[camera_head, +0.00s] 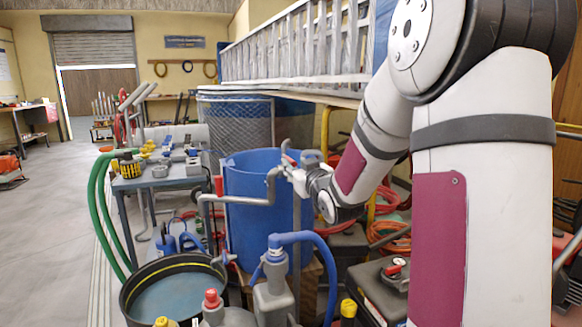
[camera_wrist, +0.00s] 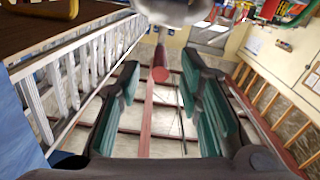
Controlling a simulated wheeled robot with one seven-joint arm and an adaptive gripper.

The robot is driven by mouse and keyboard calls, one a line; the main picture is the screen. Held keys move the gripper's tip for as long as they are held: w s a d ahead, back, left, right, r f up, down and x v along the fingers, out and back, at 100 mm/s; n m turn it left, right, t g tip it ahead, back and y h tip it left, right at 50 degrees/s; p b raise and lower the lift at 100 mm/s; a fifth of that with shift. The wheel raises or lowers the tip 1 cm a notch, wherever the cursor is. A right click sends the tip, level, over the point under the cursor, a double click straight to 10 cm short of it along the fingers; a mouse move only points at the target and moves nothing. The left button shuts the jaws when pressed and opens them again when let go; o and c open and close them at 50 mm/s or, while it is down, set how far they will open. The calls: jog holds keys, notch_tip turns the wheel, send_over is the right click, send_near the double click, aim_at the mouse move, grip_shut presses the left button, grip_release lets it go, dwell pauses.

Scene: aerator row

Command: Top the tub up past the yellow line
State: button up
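The black tub (camera_head: 128,300) stands at the lower left in the head view, with a yellow line (camera_head: 180,265) around its inner wall. The water (camera_head: 175,298) in it lies below that line. A blue barrel (camera_head: 248,215) stands behind it. A grey bent spout pipe (camera_head: 240,200) runs from the barrel's top to the left, its end pointing down above the tub's far side. A small red handle (camera_head: 218,185) stands on the pipe. My gripper (camera_head: 290,168) is at the barrel's rim. In the wrist view its teal-padded fingers (camera_wrist: 160,85) are apart, with a red cylinder (camera_wrist: 160,66) between or just beyond the tips; contact is not visible.
A cluttered workbench (camera_head: 165,180) with a green hose (camera_head: 95,200) stands left of the barrel. A grey pump with a blue hose (camera_head: 272,275) and other containers crowd the front. A ladder (camera_head: 300,45) lies along the shelf behind.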

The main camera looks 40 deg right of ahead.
aim_at(289, 160)
jog(key=shift+x, duration=1.8)
grip_shut()
